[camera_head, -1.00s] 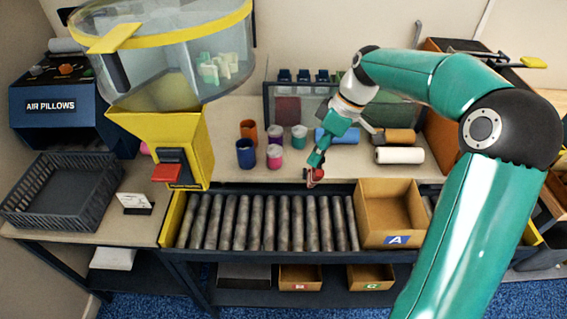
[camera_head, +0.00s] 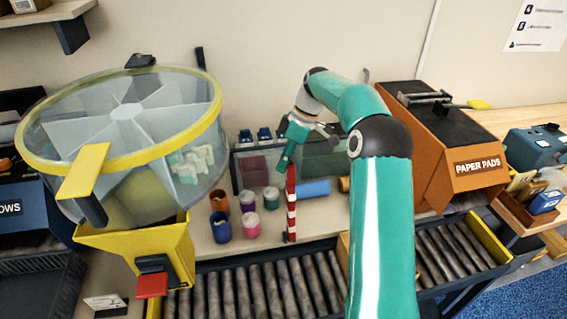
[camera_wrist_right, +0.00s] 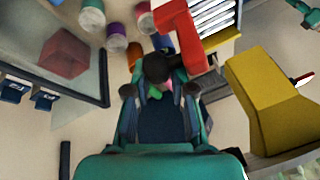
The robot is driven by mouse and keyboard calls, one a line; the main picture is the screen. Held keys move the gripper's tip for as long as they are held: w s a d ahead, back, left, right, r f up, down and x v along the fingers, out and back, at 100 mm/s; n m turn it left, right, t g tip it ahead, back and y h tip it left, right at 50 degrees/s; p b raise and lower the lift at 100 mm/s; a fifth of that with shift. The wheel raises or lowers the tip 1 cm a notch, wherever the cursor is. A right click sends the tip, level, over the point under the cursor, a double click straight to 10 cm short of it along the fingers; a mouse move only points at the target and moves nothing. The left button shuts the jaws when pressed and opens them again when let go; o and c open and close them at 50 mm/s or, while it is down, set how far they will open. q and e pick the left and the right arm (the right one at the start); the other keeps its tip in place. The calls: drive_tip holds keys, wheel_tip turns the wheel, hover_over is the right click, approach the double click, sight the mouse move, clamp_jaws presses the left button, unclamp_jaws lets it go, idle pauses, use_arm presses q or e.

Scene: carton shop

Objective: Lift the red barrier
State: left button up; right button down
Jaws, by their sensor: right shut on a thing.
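The red barrier (camera_head: 291,205) is a slim arm with red and white bands. In the head view it stands nearly upright at the back edge of the roller conveyor. My right gripper (camera_head: 286,163) is at its upper end and shut on it. In the right wrist view the right gripper's dark fingertips (camera_wrist_right: 160,80) are close together, and a red piece (camera_wrist_right: 182,35) shows just beyond them. The fingers hide the exact contact. My left gripper is not in view.
The roller conveyor (camera_head: 235,295) runs in front, with a carton (camera_head: 343,255) partly behind my right arm. Several cups (camera_head: 248,226) stand left of the barrier. A yellow dispenser (camera_head: 140,245) is at left, and an orange paper pads machine (camera_head: 430,150) at right.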

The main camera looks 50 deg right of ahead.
drive_tip(key=shift+s+d+f, duration=0.3)
drive_tip(key=shift+d+f, duration=0.2)
drive_tip(key=shift+f, duration=0.25)
drive_tip(key=c, duration=1.1)
unclamp_jaws()
drive_tip(key=shift+c, duration=0.2)
drive_tip(key=shift+o, duration=1.3)
drive_tip(key=shift+d+f, duration=0.1)
drive_tip(key=shift+d, duration=0.05)
drive_tip(key=shift+w, duration=0.1)
drive_tip(key=w+v, duration=0.1)
drive_tip(key=v, duration=0.6)
drive_tip(key=shift+s+r, duration=0.25)
drive_tip(key=shift+r, duration=0.25)
